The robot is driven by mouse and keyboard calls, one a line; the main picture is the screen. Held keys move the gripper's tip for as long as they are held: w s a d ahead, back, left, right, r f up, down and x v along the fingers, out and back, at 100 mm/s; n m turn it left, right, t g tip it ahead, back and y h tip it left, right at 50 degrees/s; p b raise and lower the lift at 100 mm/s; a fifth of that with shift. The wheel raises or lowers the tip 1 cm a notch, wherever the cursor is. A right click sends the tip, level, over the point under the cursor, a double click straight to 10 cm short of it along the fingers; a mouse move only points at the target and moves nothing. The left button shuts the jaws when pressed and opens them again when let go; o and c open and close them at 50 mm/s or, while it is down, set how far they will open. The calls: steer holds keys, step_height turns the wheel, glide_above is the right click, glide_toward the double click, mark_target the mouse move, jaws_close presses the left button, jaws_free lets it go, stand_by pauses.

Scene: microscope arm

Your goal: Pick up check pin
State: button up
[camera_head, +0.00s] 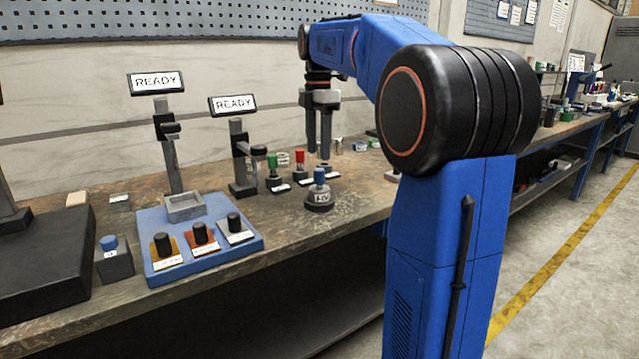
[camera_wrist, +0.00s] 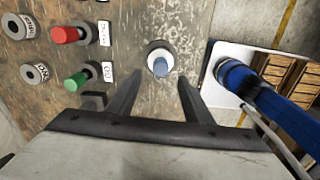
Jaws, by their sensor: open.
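No label that I can read with certainty says check pin. A blue-topped pin (camera_head: 319,176) stands upright in a round dark base with a label, near the bench's front edge. In the wrist view a blue-grey knob with a pale ring (camera_wrist: 160,63) shows just beyond the gap between my fingertips. A green pin (camera_head: 272,161) and a red pin (camera_head: 299,157) stand behind it; the wrist view shows the red pin (camera_wrist: 66,35) and green pin (camera_wrist: 76,81) to the left. My gripper (camera_head: 319,153) points down, open and empty, above the blue-topped pin, not touching it.
A blue tray (camera_head: 205,262) with several black-knobbed blocks stands at left, beside a blue-topped grey block (camera_head: 112,258). Two stands with READY signs (camera_head: 157,83) rise behind. Round grey pieces (camera_wrist: 36,74) lie near the pins. The bench edge is close.

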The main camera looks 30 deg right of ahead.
mark_target(320, 169)
steer(key=shift+d+f, duration=0.2)
steer(key=shift+f, duration=3.45)
steer(key=shift+c, duration=0.3)
jaws_close()
steer(key=shift+r, duration=0.15)
